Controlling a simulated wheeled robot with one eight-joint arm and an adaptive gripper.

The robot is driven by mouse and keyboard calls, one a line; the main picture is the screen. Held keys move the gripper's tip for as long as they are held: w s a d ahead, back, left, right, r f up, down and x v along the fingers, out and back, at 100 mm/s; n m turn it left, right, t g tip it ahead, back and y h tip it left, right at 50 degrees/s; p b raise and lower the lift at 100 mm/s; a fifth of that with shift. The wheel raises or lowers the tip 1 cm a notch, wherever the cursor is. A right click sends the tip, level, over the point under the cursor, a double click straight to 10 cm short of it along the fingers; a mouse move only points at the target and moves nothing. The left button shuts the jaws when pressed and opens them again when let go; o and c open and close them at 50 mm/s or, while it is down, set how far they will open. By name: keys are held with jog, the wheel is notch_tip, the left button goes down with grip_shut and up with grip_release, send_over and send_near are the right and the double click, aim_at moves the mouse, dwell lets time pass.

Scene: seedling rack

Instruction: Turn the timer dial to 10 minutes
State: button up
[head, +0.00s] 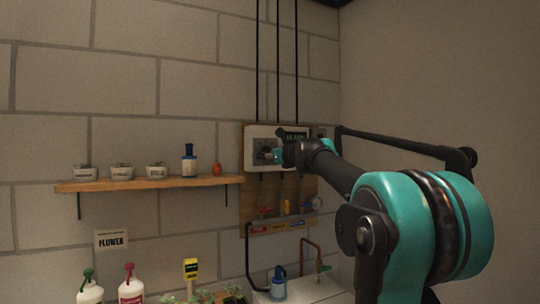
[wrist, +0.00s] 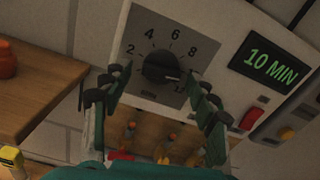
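The timer dial (wrist: 160,66) is a dark round knob on a grey square scale with numbers, on a pale timer box (head: 251,142). Its light pointer mark faces lower right, past the 8; the number there is partly hidden. The timer's display (wrist: 270,61) reads "10 MIN" in green. My gripper (wrist: 157,84) is open, with one finger on each side of the dial and a visible gap to the knob on both sides. In the head view my gripper (head: 276,155) is at the front of the timer box and partly hides the dial.
Valves and pipes (head: 285,208) are mounted under the box.

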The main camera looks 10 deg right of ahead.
jog(key=shift+s, duration=0.1)
jog(key=v, duration=1.1)
jog(key=shift+s, duration=0.35)
jog(key=shift+d, duration=0.2)
